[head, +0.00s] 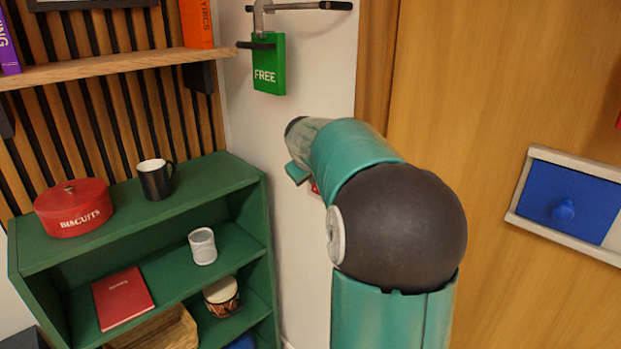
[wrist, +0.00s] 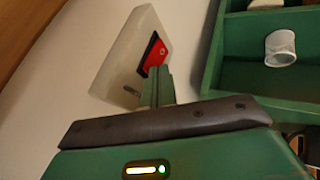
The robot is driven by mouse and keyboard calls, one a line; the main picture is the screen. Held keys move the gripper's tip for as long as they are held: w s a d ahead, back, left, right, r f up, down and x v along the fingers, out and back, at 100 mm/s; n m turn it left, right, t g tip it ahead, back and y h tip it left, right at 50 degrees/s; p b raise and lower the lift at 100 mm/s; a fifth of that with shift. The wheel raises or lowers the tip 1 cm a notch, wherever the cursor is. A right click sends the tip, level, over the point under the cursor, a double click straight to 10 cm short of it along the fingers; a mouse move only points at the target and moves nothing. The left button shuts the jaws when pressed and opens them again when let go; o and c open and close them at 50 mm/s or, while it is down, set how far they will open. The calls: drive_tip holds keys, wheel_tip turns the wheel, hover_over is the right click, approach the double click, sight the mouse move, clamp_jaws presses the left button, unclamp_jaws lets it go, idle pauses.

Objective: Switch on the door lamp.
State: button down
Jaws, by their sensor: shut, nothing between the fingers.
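A pale switch plate (wrist: 122,77) with a red and black rocker (wrist: 155,53) is on the white wall in the wrist view. Dark lettering on the plate is too small to read. My gripper (wrist: 158,72) is shut and empty, its fingertips overlapping the rocker's lower edge in the picture. I cannot tell whether they touch it. In the head view my arm hides most of the switch; only a small red patch (head: 314,188) shows beside it. No lamp that I can identify as the door lamp is in view.
A green box marked FREE (head: 268,64) is on the wall above my arm. The green shelf (head: 225,172) at left holds a red biscuit tin (head: 74,207), a dark mug (head: 155,179) and a white cup (head: 203,246). A wooden door (head: 500,90) is at right.

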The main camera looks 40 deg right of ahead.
drive_tip(key=shift+r, duration=0.1)
drive_tip(key=shift+r, duration=0.7)
